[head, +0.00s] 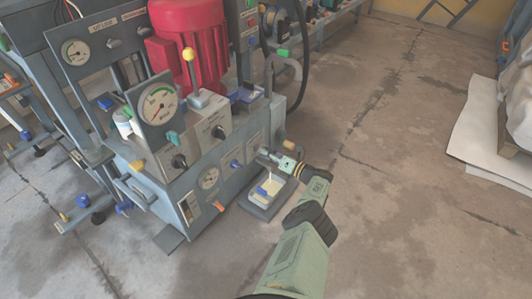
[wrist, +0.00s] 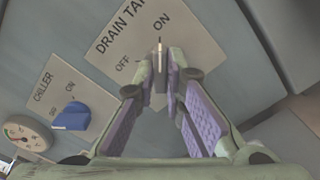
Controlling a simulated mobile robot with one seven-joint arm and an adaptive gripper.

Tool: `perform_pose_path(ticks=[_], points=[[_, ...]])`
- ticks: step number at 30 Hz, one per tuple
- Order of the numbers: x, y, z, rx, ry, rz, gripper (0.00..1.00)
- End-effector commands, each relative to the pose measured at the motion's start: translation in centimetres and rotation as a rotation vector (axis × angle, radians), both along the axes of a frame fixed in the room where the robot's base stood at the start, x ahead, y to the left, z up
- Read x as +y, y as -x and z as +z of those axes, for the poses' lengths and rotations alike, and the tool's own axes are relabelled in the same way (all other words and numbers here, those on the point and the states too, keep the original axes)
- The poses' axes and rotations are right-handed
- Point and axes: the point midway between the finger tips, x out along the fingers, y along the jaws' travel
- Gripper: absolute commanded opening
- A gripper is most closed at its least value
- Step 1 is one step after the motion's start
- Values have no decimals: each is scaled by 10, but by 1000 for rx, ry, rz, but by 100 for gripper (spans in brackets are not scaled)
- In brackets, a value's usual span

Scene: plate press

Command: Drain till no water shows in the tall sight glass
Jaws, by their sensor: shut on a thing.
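My gripper (head: 276,157) reaches the lower right front of the blue-grey press machine. In the wrist view its fingers (wrist: 160,62) are closed on the slim metal handle of the drain tap (wrist: 157,42). The handle stands in front of the DRAIN TAP plate (wrist: 128,38), marked OFF and ON; I cannot tell its exact setting. A small upright window, which looks like the sight glass (head: 190,207), is at the machine's lower left front corner. It is too small to read a water level in it.
A grey tray (head: 262,211) with pale and blue contents sits on the floor below my gripper. A blue CHILLER knob (wrist: 72,115) and a small gauge (wrist: 27,133) are left of the tap. The concrete floor at right is clear up to a white-wrapped pallet.

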Motion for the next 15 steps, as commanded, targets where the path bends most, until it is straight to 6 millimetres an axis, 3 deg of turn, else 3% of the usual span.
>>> perform_pose_path(ticks=[12,13,15], points=[[0,1,-1,8,-7,2,0],[0,1,-1,8,-7,2,12],[0,1,-1,7,-7,1,17]])
